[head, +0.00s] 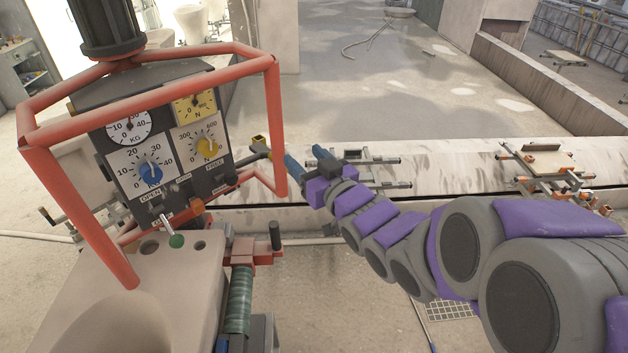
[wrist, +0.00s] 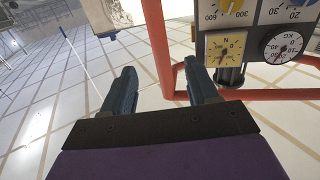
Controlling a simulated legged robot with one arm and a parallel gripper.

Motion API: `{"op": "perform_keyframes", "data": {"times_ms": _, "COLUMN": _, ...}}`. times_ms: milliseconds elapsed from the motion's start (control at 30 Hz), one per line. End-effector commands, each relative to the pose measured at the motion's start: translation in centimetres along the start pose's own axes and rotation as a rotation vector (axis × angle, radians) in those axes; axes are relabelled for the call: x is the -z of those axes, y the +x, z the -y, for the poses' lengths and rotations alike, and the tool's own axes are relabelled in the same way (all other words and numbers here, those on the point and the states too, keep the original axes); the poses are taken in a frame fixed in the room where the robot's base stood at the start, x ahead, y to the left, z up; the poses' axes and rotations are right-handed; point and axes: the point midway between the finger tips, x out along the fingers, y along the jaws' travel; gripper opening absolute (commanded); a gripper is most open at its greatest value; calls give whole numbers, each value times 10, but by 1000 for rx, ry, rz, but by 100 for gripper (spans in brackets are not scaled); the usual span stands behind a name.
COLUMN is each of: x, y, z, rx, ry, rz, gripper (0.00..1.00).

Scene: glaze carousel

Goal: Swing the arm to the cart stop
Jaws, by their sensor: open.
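A control panel (head: 165,150) with dials sits inside a red tube frame (head: 277,110) at the left of the head view. The panel's gauges (wrist: 226,48) and a red post of the frame (wrist: 157,45) also show in the wrist view. My gripper (head: 301,160) is at the right side of the frame, close to its right post. In the wrist view my gripper (wrist: 160,78) is open, its two blue fingers apart. The post appears in the gap between them; I cannot tell whether it is between the fingers or beyond them. Nothing is held. I cannot identify the cart stop.
A pale ledge (head: 450,182) crosses behind my arm. A metal frame with orange parts (head: 545,165) stands on it at the right, and a smaller frame (head: 372,160) near the middle. A beige basin (head: 150,290) is at the lower left. Floor beyond is mostly clear.

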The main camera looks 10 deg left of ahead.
Motion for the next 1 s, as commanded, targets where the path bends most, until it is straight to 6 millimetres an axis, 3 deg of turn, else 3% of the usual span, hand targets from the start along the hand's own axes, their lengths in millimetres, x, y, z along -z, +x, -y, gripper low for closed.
{"op": "perform_keyframes", "data": {"times_ms": 300, "x": -1, "y": -23, "z": 0, "rx": -1, "ry": -1, "rz": -2, "gripper": 59}}
{"op": "perform_keyframes", "data": {"times_ms": 767, "x": 0, "y": -26, "z": 0, "rx": -1, "ry": -2, "rz": 3, "gripper": 59}}
{"op": "perform_keyframes", "data": {"times_ms": 867, "x": -5, "y": -29, "z": -5, "rx": -19, "ry": -5, "rz": 28, "gripper": 59}}
{"op": "perform_keyframes", "data": {"times_ms": 1000, "x": -26, "y": -43, "z": -29, "rx": -104, "ry": -14, "rz": 144, "gripper": 59}}
